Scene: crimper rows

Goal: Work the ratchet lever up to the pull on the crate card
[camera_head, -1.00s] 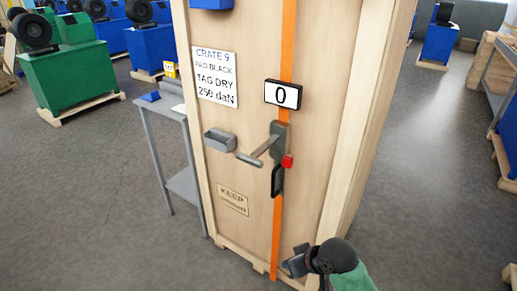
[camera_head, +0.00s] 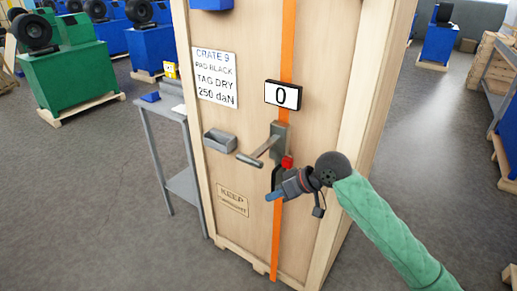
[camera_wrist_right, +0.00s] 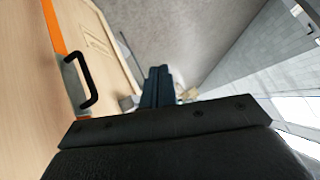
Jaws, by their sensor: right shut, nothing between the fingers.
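The ratchet lever (camera_head: 258,151) juts toward the lower left from its grey ratchet body (camera_head: 280,137) on the orange strap (camera_head: 287,50). The display (camera_head: 283,95) above it reads 0. The crate card (camera_head: 216,77) reads CRATE 9, PAD BLACK, TAG DRY, 250 daN. A red part (camera_head: 287,162) sits below the ratchet. My right gripper (camera_head: 275,196) is shut and empty, in front of the strap just below the ratchet. In the right wrist view its shut fingers (camera_wrist_right: 156,88) are apart from a black handle (camera_wrist_right: 88,82) on the crate. My left gripper is not in view.
The wooden crate (camera_head: 330,60) stands upright. A small grey tray (camera_head: 219,140) is fixed on its face, left of the lever, above a KEEP label (camera_head: 232,200). A grey side table (camera_head: 160,107) stands at left. Open floor (camera_head: 90,190) lies around.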

